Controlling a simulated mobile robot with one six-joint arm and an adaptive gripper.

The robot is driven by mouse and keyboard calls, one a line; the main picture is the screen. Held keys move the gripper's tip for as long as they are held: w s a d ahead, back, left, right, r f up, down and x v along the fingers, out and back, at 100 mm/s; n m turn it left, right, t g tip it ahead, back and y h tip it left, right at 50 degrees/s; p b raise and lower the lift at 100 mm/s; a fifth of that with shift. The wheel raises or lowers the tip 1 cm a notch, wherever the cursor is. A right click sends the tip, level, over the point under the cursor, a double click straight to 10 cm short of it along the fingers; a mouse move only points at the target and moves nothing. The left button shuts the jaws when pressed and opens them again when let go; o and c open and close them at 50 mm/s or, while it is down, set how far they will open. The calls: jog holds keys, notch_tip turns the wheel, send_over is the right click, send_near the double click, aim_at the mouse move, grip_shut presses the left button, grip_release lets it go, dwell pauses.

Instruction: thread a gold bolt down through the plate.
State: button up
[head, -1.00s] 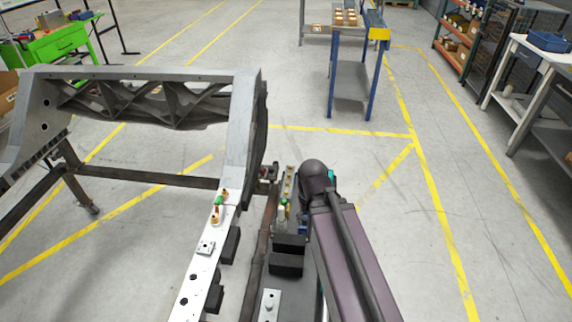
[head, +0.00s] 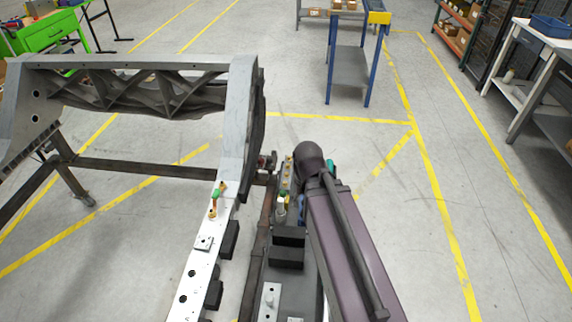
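A pale metal rail (head: 193,268) with dark holes runs along the near side of the chassis frame. A small light plate (head: 204,243) with a dark spot in it lies on the rail. Farther along the rail stand small gold pieces (head: 212,211) with a green piece (head: 215,194) between them. They look like bolts but are too small to tell. More small gold-coloured items (head: 289,165) show beside my arm, on a narrow dark fixture. My purple arm link and its dark joint fill the middle right. My gripper does not show; it may be hidden behind the arm.
The large grey cast chassis (head: 150,63) stands on brown beams at left. Black blocks (head: 286,257) sit right of the rail. A blue-legged table (head: 348,75), a white bench (head: 535,65) and a green cabinet (head: 50,35) stand farther off. Open floor lies to the right.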

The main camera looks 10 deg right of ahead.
aim_at(285, 182)
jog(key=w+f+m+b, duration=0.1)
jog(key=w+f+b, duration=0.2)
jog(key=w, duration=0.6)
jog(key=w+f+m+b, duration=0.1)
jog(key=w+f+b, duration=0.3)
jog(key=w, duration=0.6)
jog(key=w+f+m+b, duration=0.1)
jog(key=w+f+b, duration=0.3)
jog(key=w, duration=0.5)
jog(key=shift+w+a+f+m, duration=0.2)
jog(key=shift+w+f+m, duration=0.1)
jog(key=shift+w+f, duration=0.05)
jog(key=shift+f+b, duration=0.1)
jog(key=shift+b, duration=0.25)
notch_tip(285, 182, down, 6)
jog(key=b, duration=0.5)
jog(key=shift+b, duration=0.4)
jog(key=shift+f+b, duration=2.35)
jog(key=shift+b, duration=0.05)
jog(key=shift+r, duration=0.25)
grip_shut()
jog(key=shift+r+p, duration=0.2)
jog(key=shift+p, duration=0.25)
